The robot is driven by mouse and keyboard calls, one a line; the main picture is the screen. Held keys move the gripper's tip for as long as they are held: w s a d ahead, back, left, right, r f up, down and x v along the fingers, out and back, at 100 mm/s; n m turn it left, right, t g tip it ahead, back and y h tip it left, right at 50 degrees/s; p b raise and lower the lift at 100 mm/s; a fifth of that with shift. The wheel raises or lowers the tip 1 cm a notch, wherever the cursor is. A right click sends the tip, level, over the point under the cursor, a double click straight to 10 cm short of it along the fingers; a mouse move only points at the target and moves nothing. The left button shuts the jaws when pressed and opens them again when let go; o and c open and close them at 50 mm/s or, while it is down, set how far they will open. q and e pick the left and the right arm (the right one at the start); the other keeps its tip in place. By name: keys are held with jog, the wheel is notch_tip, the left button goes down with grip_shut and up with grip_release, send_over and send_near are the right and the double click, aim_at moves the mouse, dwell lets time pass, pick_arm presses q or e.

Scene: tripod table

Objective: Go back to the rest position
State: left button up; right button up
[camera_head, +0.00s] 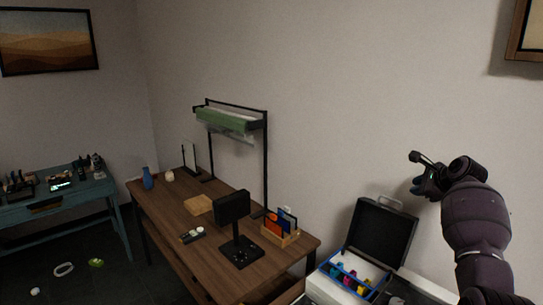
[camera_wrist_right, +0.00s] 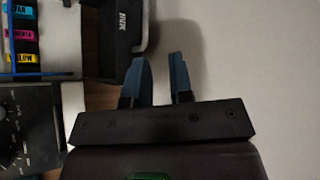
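My right arm reaches up at the right of the head view, and its gripper (camera_head: 420,187) hangs in the air in front of the wall, above and to the right of the open black case. In the right wrist view its two blue fingers (camera_wrist_right: 159,80) stand apart with only wall behind and nothing between them. My left gripper and arm are not in view.
The black case (camera_head: 381,232) stands open by a blue-edged tray (camera_head: 334,272) of coloured cartridges, below my right gripper. A wooden table (camera_head: 178,218) with a black stand (camera_head: 240,251) and a lamp-like frame (camera_head: 267,170) is left. A teal table (camera_head: 93,187) stands far left.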

notch_tip(320, 180, up, 8)
jog(key=w+n+t+h, duration=0.1)
jog(key=n+t+h, duration=0.3)
jog(key=n, duration=0.4)
jog(key=s+a+f+n+t, duration=0.1)
jog(key=s+a+f+n, duration=0.45)
jog(key=s+f, duration=0.35)
jog(key=s+a+f+n+y+b, duration=0.1)
jog(key=s+a+f+n, duration=0.45)
jog(key=s+f, duration=0.35)
jog(key=s+a+f+n+t, duration=0.1)
jog(key=s+a+f+n, duration=0.45)
jog(key=s+f, duration=0.3)
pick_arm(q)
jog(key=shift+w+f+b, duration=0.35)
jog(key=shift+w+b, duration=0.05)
pick_arm(e)
jog(key=s+a+f+g, duration=0.1)
jog(key=s+f+g, duration=0.1)
jog(key=s+f, duration=0.5)
jog(key=s+a+f+g, duration=0.1)
jog(key=s+f+g, duration=0.1)
jog(key=s+f, duration=0.6)
jog(key=s, duration=0.5)
jog(key=shift+s+f+m+g, duration=0.3)
jog(key=shift+s+m, duration=0.05)
jog(key=shift+s, duration=0.05)
